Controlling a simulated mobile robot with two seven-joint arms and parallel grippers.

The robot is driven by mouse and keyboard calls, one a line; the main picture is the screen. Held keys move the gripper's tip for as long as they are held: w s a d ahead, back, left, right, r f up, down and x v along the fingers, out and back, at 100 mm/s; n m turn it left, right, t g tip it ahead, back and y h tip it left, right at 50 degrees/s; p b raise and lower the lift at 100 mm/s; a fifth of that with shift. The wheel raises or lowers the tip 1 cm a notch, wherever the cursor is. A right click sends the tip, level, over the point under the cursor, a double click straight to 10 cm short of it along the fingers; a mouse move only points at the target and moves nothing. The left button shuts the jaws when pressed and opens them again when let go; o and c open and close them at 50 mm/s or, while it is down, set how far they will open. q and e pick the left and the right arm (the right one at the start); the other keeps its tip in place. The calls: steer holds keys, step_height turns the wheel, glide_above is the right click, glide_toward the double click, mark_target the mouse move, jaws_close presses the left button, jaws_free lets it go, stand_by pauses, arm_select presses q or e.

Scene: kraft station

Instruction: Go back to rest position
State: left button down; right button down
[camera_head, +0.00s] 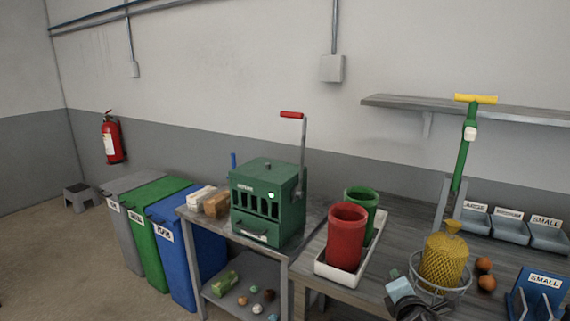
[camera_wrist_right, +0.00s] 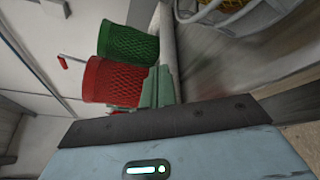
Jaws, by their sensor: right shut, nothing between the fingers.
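My right gripper (camera_head: 395,277) is at the bottom of the head view, above the workbench between the white tray and the wire basket. Its fingers, in the right wrist view (camera_wrist_right: 158,82), are shut with nothing between them. A red mesh cup (camera_head: 346,238) and a green mesh cup (camera_head: 361,199) stand upright in the tray; both cups also show in the wrist view, the red one (camera_wrist_right: 112,82) and the green one (camera_wrist_right: 127,44). My left gripper is not in view.
The white tray (camera_head: 322,268) lies left of my gripper. A wire basket (camera_head: 441,289) with a yellow mesh object (camera_head: 446,262) is close on its right. Two brown round objects (camera_head: 484,265) lie beyond. A green machine (camera_head: 268,204) with a red-handled lever stands left. Bins (camera_head: 176,240) stand farther left.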

steer(key=s+a+f+m+g+y, duration=0.25)
steer(key=s+f+m, duration=0.25)
steer(key=s+f, duration=0.4)
steer(key=s+a+f+m+g+y, duration=0.1)
steer(key=s+a+f+m, duration=0.25)
steer(key=s+f, duration=0.6)
steer(key=s+f+m+g, duration=0.1)
steer(key=s+f+m, duration=0.3)
steer(key=s, duration=0.6)
steer(key=s+f+m+g, duration=0.1)
steer(key=s+f+m, duration=0.3)
steer(key=s+m, duration=0.4)
steer(key=shift+s+a+m+g, duration=0.35)
steer(key=shift+s+a, duration=0.05)
steer(key=shift+s, duration=0.65)
steer(key=shift+y, duration=0.25)
